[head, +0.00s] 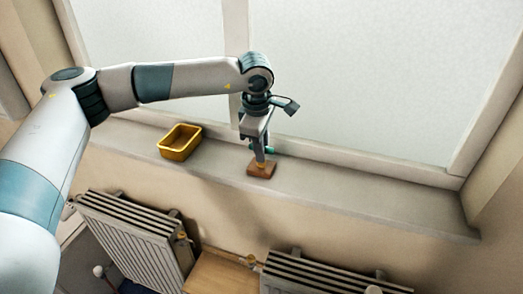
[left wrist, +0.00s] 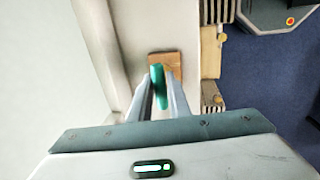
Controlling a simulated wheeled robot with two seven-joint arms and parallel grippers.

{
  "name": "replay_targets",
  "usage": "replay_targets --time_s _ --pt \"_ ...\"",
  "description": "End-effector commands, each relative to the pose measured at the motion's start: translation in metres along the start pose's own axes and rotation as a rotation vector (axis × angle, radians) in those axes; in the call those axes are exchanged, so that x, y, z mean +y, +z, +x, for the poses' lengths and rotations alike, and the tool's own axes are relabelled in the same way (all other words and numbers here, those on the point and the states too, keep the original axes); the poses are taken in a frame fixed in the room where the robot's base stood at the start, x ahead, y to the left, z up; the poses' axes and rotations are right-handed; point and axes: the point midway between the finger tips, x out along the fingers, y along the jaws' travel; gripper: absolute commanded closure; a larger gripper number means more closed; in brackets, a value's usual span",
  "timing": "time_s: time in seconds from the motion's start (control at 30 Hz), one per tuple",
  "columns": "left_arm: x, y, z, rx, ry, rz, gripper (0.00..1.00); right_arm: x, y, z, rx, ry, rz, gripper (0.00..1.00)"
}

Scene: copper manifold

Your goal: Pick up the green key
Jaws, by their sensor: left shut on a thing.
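The green key (left wrist: 158,86) is between the fingers of my left gripper (left wrist: 157,98) in the left wrist view. In the head view, a small green part of the key (head: 271,150) shows beside the fingers of my left gripper (head: 261,158). The gripper is shut on the key and points down over a small brown wooden block (head: 261,171) on the window sill. The block also shows behind the key in the left wrist view (left wrist: 165,58). I cannot tell whether the key touches the block. My right gripper is in neither view.
A yellow tray (head: 180,143) stands on the sill (head: 350,192) left of the block. The sill to the right is clear. The window frame rises close behind. Two radiators (head: 130,240) (head: 325,275) and a wooden surface (head: 222,274) lie below the sill.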

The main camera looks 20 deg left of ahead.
Motion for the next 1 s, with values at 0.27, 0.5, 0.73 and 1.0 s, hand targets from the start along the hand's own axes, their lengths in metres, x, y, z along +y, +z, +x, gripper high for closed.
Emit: replay_targets --time_s 0.27,0.5,0.73,1.0 --pt "0.004 0.0 -0.008 0.0 0.007 -0.002 1.0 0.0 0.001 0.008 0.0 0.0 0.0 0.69" --pt "0.009 0.001 -0.035 -0.002 0.01 0.0 1.0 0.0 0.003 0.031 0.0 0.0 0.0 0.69" --pt "0.015 0.045 -0.06 -0.002 0.006 0.004 1.0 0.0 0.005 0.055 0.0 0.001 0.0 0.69" --pt "0.024 0.092 -0.09 -0.001 0.006 0.001 1.0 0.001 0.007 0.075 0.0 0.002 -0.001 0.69"
